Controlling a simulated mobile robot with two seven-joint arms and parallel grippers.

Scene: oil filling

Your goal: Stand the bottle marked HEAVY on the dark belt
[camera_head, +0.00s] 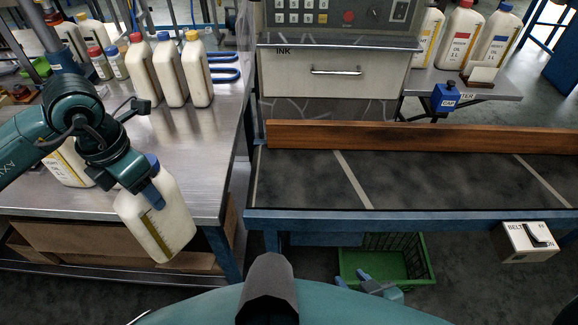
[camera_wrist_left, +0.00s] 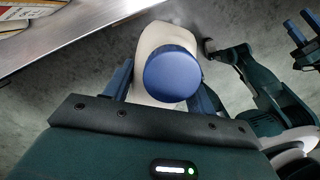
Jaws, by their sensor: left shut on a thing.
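My left gripper (camera_head: 150,190) is shut on a cream bottle (camera_head: 160,225) with a blue cap and a yellowish level strip. It holds the bottle slightly tilted in front of the left metal table's edge. In the left wrist view the blue cap (camera_wrist_left: 172,74) sits between my two fingers. I cannot read a HEAVY mark on this bottle. The dark belt (camera_head: 440,185) lies to the right, with pale cross lines and no bottle on it. My right gripper (camera_head: 362,281) is low at the bottom, in front of the green crate; its fingers look apart and empty.
A wooden rail (camera_head: 420,136) runs along the belt's back, and a blue frame (camera_head: 400,220) along its front. Several capped bottles stand on the metal table (camera_head: 205,150); one is partly behind my left arm. A green crate (camera_head: 408,262) sits below the belt.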

